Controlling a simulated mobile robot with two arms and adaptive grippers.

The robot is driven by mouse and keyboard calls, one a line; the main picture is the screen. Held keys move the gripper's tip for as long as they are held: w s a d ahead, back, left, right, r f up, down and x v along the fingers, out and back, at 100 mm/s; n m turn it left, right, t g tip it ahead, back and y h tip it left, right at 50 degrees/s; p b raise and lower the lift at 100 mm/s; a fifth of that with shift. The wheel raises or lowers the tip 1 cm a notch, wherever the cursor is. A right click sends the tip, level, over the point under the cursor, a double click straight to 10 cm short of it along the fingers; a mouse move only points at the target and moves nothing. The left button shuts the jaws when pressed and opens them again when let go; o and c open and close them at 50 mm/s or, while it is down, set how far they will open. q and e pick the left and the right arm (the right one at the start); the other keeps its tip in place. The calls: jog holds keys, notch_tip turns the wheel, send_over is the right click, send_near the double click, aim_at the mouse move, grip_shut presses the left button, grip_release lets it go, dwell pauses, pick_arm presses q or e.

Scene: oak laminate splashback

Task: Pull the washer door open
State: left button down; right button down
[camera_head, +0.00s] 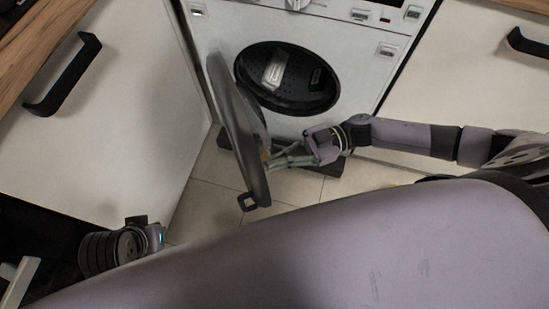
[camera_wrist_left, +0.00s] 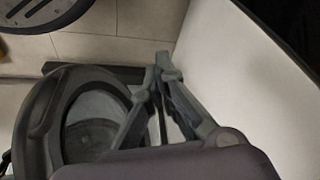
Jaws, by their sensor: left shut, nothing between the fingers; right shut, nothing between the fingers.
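The washer (camera_head: 215,40) is a white front-loader with a dark round drum opening (camera_head: 290,80). Its round grey door (camera_head: 240,130) stands swung wide open, edge-on, to the left of the opening. My right gripper (camera_head: 270,159) is shut and empty, with its fingertips at the inner side of the door; I cannot tell whether they touch. In the left wrist view the door (camera_wrist_left: 42,125) shows its dark rim and bowl-shaped glass. My left gripper (camera_wrist_left: 163,62) is shut and empty beside the door there. In the head view only my left wrist shows, at lower left.
White cabinet fronts with black handles stand at left (camera_head: 120,90) and right (camera_head: 480,80). The left one (camera_wrist_left: 260,90) is close beside my left gripper. Light items (camera_head: 275,68) show inside the drum. Tiled floor (camera_head: 200,195) lies below the door.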

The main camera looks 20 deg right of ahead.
aim_at(246, 172)
pick_arm(q)
jog(key=shift+r, duration=0.25)
pick_arm(e)
jog(key=shift+a, duration=0.3)
pick_arm(q)
jog(key=shift+s, duration=0.1)
pick_arm(e)
jog(key=shift+a, duration=0.1)
